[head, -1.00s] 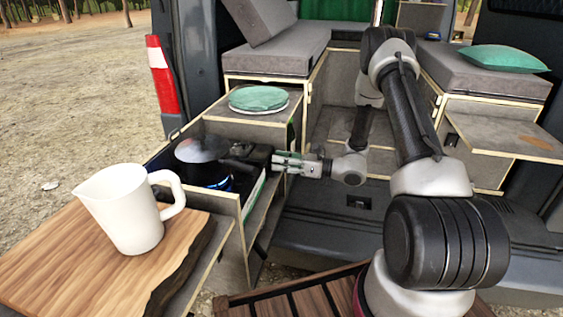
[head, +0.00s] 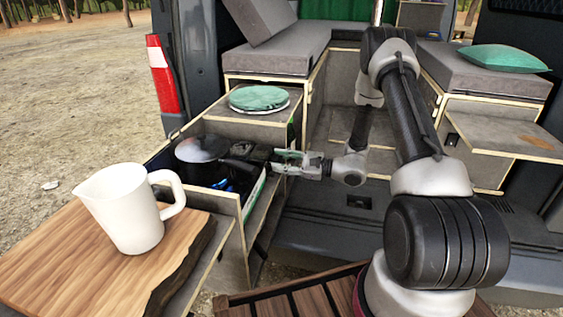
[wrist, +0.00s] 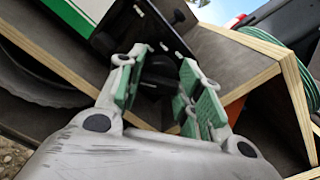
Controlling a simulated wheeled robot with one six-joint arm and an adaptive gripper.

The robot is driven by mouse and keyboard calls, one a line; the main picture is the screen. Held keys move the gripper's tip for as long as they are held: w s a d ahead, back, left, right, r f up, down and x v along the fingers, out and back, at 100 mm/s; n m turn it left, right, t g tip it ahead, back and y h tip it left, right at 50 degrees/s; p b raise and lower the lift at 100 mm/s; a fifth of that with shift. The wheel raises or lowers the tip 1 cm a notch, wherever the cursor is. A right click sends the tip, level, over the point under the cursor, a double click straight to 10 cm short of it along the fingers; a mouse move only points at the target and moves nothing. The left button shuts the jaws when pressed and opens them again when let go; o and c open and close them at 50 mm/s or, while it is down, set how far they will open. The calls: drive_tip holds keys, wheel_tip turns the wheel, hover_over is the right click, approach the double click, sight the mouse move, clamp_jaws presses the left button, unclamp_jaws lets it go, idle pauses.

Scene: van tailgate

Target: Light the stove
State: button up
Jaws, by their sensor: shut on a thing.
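The stove is dark and sits low in the pull-out drawer at the van's tailgate, mostly hidden under a black pot (head: 200,152). My gripper (head: 279,160) is at the stove's right side, near the drawer's edge. In the wrist view my gripper (wrist: 155,90) has its green-padded fingers on both sides of a dark knob (wrist: 158,72), shut on it. The knob is on a black panel (wrist: 125,35) and is partly hidden between the fingers. Blue patches (head: 224,184) show below the pot; I cannot tell clearly whether they are flame.
A white jug (head: 124,212) stands on a wooden board (head: 60,262) at the front left. Green-topped plates (head: 259,98) lie on the grey cabinet behind the drawer. The drawer's plywood walls (head: 217,199) are close to my gripper. A green-and-white surface (wrist: 75,12) borders the panel.

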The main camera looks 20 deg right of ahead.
idle(0.3)
drive_tip(key=o, duration=0.7)
drive_tip(key=v, duration=1.2)
